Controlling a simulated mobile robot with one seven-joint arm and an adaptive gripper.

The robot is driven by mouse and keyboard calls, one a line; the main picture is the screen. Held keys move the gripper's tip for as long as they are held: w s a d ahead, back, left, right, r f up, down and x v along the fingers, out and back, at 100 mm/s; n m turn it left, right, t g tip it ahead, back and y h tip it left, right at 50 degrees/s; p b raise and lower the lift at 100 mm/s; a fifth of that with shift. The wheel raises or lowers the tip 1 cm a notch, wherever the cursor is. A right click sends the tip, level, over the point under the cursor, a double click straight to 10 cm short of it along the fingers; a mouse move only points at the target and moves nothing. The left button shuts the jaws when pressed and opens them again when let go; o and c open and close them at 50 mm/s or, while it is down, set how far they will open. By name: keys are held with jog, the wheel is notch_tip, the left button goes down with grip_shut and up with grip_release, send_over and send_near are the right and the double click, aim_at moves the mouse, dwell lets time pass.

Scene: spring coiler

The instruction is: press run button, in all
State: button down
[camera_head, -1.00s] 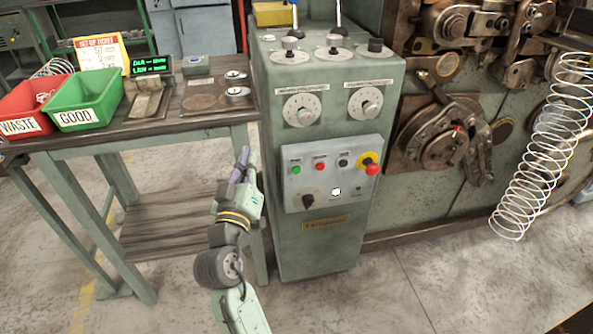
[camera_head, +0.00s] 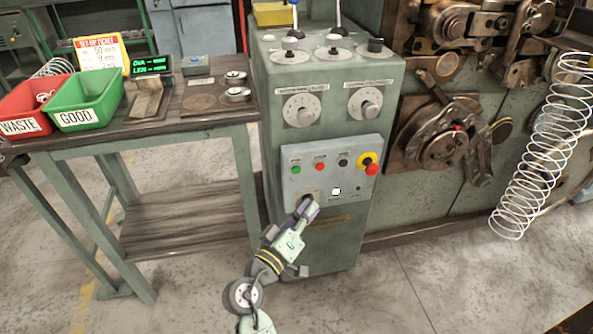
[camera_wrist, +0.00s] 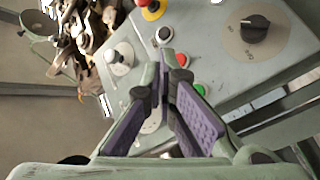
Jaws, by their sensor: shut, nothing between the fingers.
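The sloped control panel (camera_head: 330,172) on the grey-green cabinet carries a green button (camera_head: 295,169), a red button (camera_head: 320,166), a black button and a red emergency knob (camera_head: 372,169) on a yellow ring. No lettering is readable, so I cannot tell which is run. My gripper (camera_head: 308,207) is shut and empty, in front of the panel's lower left, partly hiding the black rotary knob. In the wrist view, the fingertips (camera_wrist: 172,75) overlap the button row, next to the green button (camera_wrist: 199,89) and red button (camera_wrist: 181,61). Contact is not visible.
A wooden-topped table (camera_head: 205,125) at left holds the red WASTE bin (camera_head: 25,112), the green GOOD bin (camera_head: 85,105) and a small display. The coiler machinery (camera_head: 440,140) and a large wire spring (camera_head: 545,150) stand at right. The floor in front is clear.

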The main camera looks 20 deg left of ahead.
jog(key=w+a, duration=0.4)
jog(key=w, duration=0.3)
jog(key=shift+a, duration=0.4)
jog(key=shift+w, duration=0.15)
dwell(1.1)
jog(key=shift+w+a, duration=0.25)
jog(key=shift+w+a+b, duration=0.2)
jog(key=shift+w+b, duration=0.1)
jog(key=shift+b, duration=0.05)
dwell(0.6)
dwell(0.4)
jog(key=shift+s+d, duration=0.45)
jog(key=shift+s, duration=0.2)
jog(key=shift+s+d, duration=0.7)
jog(key=shift+s, duration=0.35)
jog(key=shift+s+d, duration=0.7)
jog(key=shift+s, duration=0.3)
